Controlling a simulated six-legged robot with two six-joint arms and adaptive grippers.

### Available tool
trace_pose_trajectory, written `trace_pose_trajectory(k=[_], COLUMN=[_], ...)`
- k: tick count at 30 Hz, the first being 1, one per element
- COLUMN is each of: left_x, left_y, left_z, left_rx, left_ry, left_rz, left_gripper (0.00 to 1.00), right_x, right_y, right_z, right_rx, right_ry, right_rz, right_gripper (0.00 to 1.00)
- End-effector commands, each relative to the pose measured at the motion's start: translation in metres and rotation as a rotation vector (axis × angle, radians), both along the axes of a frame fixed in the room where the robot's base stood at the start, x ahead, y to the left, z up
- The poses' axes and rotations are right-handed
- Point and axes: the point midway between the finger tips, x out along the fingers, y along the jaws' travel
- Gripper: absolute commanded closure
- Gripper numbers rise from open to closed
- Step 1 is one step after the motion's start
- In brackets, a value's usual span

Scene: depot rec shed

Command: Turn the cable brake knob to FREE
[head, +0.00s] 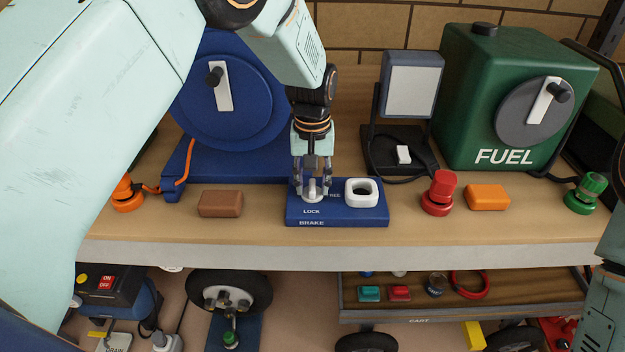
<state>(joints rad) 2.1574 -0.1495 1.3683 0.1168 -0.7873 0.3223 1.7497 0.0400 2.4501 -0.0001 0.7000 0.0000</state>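The cable brake is a low blue block (345,216) lettered BRAKE on the workbench, with a white ring-shaped part (362,192) on its right half. On its left half is a small pale knob (314,196), mostly hidden by my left gripper (313,188). The word LOCK shows in front of the knob; a partly hidden word, seemingly FREE, is to its right. My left gripper points straight down with one finger on each side of the knob. I cannot tell whether the fingers touch it. Only part of my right arm shows at the right edge; its gripper is out of view.
A blue reel (190,100) with a crank stands behind left, a green FUEL box (465,110) behind right. A brown block (220,203) lies left of the brake. A red knob (438,195), an orange block (487,197) and a green valve (586,193) are to the right.

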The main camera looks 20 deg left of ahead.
Motion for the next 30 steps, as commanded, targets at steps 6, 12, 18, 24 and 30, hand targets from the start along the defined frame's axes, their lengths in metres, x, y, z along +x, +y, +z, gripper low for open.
trace_pose_trajectory(k=[6,12,18,24,30], left_x=[0.0016,0.0014,0.0012,0.0014,0.0016], left_y=[0.0002,0.0003,0.0004,0.0003,0.0003], left_z=[0.0002,0.0003,0.0003,0.0005,0.0012], left_rx=[0.000,0.000,0.000,0.000,0.000], left_ry=[0.000,0.000,0.000,0.000,0.000], left_rz=[0.000,0.000,0.000,0.001,0.036], left_gripper=[0.73,0.90,1.00,1.00,1.00], right_x=[0.0002,0.0002,0.0002,0.0002,0.0002], right_y=[0.0000,0.0000,0.0000,0.0000,0.0000], right_z=[0.0000,0.0000,0.0000,0.0001,0.0033], right_rx=[0.000,0.000,0.000,0.000,0.000], right_ry=[0.000,0.000,-0.001,0.000,-0.001], right_rz=[0.000,0.000,0.000,0.000,0.000], right_gripper=[0.60,0.60,0.60,0.60,0.60])
